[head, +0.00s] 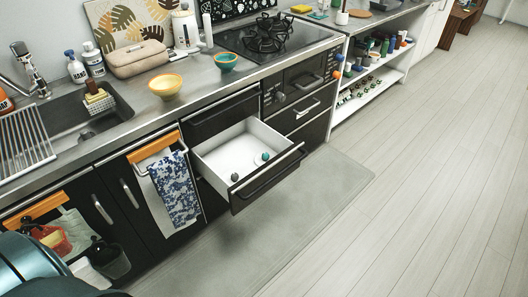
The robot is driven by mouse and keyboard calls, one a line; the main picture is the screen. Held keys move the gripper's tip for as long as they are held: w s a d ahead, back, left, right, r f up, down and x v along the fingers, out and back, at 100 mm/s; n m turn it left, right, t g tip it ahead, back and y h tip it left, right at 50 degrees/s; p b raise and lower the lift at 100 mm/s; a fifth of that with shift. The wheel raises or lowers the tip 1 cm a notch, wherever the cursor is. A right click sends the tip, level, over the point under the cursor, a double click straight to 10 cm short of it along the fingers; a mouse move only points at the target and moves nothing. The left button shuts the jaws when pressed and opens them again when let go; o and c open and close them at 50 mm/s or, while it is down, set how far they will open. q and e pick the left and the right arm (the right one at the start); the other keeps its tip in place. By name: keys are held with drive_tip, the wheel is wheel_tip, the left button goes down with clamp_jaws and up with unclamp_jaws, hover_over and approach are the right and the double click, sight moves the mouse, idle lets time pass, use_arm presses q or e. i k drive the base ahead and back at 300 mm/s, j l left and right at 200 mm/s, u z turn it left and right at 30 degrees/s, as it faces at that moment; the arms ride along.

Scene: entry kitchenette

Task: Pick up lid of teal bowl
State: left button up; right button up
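A small teal bowl (226,63) with an orange inside stands on the counter near the left side of the hob. No lid can be made out on it. A pulled-out white drawer (226,152) below the counter holds a small teal round thing (265,156) and a small dark round thing (234,177). I cannot tell whether either is a lid or part of one. Neither of my grippers is in view.
A yellow bowl (165,86) and a beige case (137,58) stand on the counter. The sink (75,115) is at left and the black hob (285,42) at the back. The open drawer juts over the grey mat (270,230). The floor at right is clear.

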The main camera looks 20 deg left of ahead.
sight(262, 157)
drive_tip(key=u, duration=0.35)
drive_tip(key=i+l+u, duration=0.2)
drive_tip(key=u, duration=0.3)
drive_tip(key=i+l+u, duration=0.25)
drive_tip(key=u, duration=0.2)
drive_tip(key=i+l, duration=0.15)
drive_tip(key=l, duration=0.2)
drive_tip(key=i+l+u, duration=0.15)
drive_tip(key=l, duration=0.2)
drive_tip(key=i+l, duration=0.2)
drive_tip(key=l, duration=0.15)
drive_tip(key=i+l+u, duration=0.1)
drive_tip(key=l, duration=0.25)
drive_tip(key=i+l+u, duration=0.1)
drive_tip(key=l, duration=0.3)
drive_tip(key=i+l, duration=0.2)
drive_tip(key=l, duration=0.15)
drive_tip(key=u, duration=0.05)
